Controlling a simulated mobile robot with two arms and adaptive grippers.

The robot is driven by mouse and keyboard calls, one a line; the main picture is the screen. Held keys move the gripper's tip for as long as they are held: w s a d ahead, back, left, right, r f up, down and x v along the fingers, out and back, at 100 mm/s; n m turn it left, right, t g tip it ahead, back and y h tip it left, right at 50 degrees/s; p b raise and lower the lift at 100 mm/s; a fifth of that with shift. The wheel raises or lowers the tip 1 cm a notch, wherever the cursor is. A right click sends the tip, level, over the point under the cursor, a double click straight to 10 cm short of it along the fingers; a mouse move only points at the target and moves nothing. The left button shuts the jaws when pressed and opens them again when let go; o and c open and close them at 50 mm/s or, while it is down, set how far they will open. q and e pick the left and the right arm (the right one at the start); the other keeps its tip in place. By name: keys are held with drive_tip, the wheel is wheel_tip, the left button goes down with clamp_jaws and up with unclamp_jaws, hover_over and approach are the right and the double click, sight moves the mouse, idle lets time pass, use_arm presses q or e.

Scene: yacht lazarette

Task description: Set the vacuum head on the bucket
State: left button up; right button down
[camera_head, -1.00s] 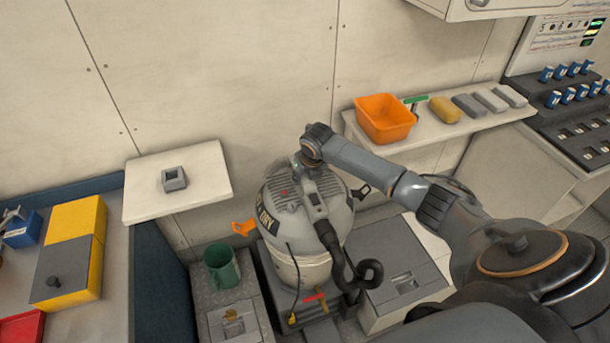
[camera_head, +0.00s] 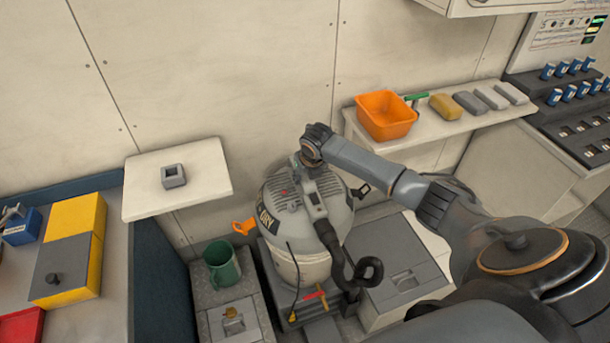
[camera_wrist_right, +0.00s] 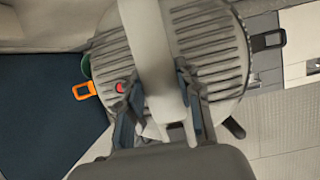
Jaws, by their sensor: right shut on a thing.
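The grey vacuum head (camera_head: 285,205) has a ribbed top, a red button and a black hose. It sits over the pale bucket (camera_head: 312,270), with no clear gap between them; I cannot tell if it is fully seated. My right gripper (camera_head: 303,163) is over its top. In the right wrist view the gripper (camera_wrist_right: 160,118) is shut on the handle of the vacuum head (camera_wrist_right: 215,52). An orange latch (camera_head: 244,227) sticks out at the left and a dark latch (camera_head: 361,191) at the right. My left gripper is not in view.
A green mug (camera_head: 222,264) stands on a low box left of the bucket. A grey-topped box (camera_head: 385,252) is close on the right. A wall shelf (camera_head: 200,196) is at the left; another shelf holds an orange tub (camera_head: 386,116) and several blocks.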

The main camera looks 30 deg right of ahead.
drive_tip(key=shift+w+f, duration=0.15)
drive_tip(key=shift+f, duration=0.1)
idle(0.7)
